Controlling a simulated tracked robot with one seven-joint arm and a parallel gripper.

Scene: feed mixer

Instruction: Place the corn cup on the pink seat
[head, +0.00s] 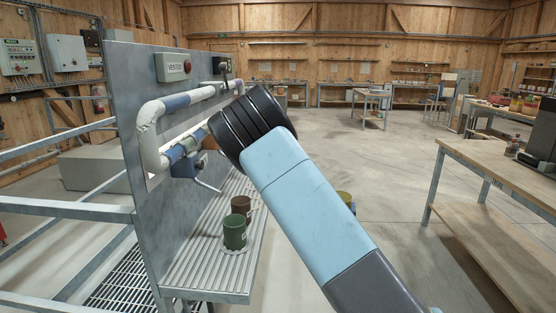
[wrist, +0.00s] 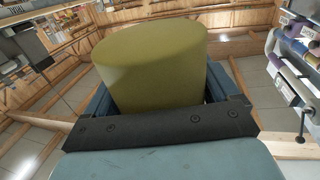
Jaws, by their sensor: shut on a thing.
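A plain olive-yellow cup (wrist: 150,62), which I take to be the corn cup, fills the middle of the wrist view. My gripper (wrist: 158,92) is shut on it, with a blue finger on each side. In the head view my own arm hides the gripper. A small yellow edge (head: 344,198) shows just right of the arm; it may be part of the held cup. I cannot make out the pink seat in either view.
A green cup (head: 235,232) and a brown cup (head: 241,207) stand on the ribbed metal shelf (head: 208,277). An upright metal panel (head: 125,85) carries a white pipe (head: 150,140) and a bent handle (head: 207,186). A wooden workbench (head: 500,170) stands right, with open floor between.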

